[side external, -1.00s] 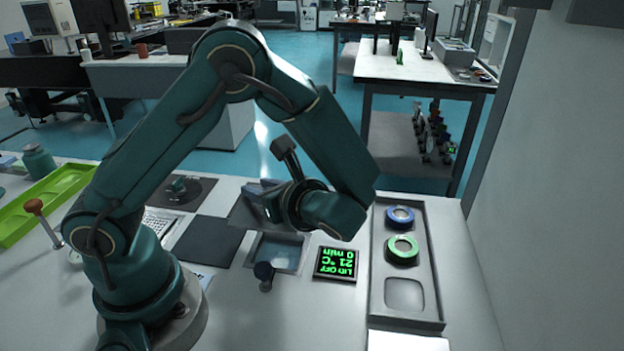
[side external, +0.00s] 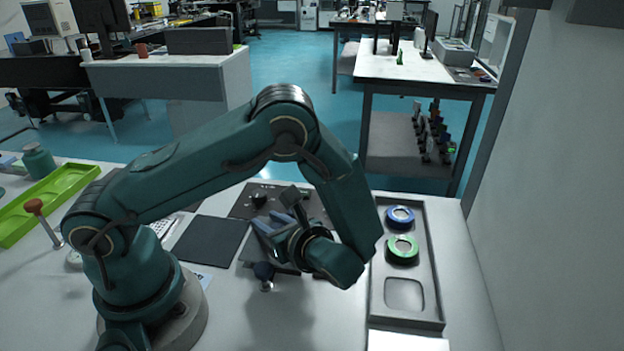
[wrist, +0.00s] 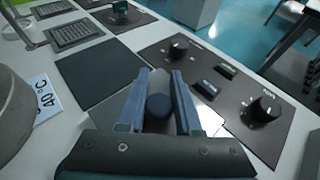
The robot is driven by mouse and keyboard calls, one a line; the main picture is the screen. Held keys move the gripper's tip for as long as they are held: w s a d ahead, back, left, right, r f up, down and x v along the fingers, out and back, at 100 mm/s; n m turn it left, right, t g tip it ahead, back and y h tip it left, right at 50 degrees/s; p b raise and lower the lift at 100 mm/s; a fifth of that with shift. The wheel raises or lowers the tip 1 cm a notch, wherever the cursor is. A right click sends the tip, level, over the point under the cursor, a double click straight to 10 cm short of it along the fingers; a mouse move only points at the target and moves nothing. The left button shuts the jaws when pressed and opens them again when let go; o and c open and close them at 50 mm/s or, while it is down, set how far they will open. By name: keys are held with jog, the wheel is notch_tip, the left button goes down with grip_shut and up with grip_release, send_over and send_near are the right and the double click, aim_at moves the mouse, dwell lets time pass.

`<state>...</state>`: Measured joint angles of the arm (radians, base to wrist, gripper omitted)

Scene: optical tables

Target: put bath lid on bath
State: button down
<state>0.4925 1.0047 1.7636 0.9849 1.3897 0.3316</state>
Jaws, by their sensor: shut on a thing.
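In the wrist view my gripper (wrist: 157,80) is shut on the dark round handle of the bath lid (wrist: 159,106), which stands between its two blue-grey fingers. In the side view my gripper (side external: 264,226) is low over the bath area. A dark edge of the lid (side external: 249,253) shows below it. The bath's opening is hidden under the lid and my gripper, so I cannot tell whether the lid is seated or just above the rim.
A black square pad (side external: 207,246) lies left of the bath. A dark panel with knobs (side external: 312,205) is behind it. A grey tray (side external: 432,290) with blue and green rings is at the right. A dark knob on a short post (side external: 264,271) stands in front.

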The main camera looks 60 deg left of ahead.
jog(key=shift+f, duration=0.3)
jog(key=shift+f, duration=0.6)
dwell(0.4)
jog(key=c, duration=0.5)
grip_release()
